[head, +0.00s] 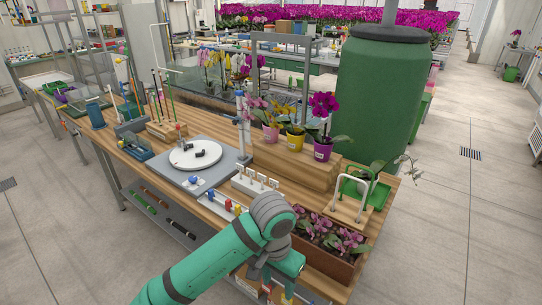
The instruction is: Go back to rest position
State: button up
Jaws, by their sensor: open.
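My green and grey arm reaches in from the bottom edge of the head view and bends down in front of the bench's near edge. My gripper (284,280) is at the bottom of the picture, pointing down, just left of the wooden planter box. Its jaws are open; the fingertips are small and partly hidden, and I see nothing held between them. The wooden bench (222,216) lies beyond and left of the gripper.
The planter of pink orchids (323,264) is close to my gripper's right. A green barrel (375,95) stands behind. Floor (455,220) is clear at right.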

jog(key=w+d+r+n+t+h, duration=0.25)
jog(key=d+t+h, duration=0.3)
jog(key=d, duration=0.65)
jog(key=w+d+r+n+t+h, duration=0.3)
jog(key=d+h, duration=0.4)
jog(key=d, duration=0.6)
jog(key=s+a+f+n+t+y, duration=0.75)
jog(key=s+a+f+y, duration=0.25)
jog(key=s+a+f, duration=0.5)
jog(key=s+a+m+y, duration=0.1)
jog(key=s+a+m, duration=0.1)
jog(key=s+a, duration=0.2)
jog(key=s+a+m+y, duration=0.1)
jog(key=s+a, duration=0.2)
jog(key=s, duration=0.7)
jog(key=s+a+f+m+y, duration=0.1)
jog(key=s+a+m, duration=0.1)
jog(key=s+a, duration=0.2)
jog(key=shift+s+a+m+g, duration=0.3)
jog(key=shift+s+a+g, duration=0.1)
jog(key=shift+s, duration=1.05)
jog(key=shift+f, duration=0.1)
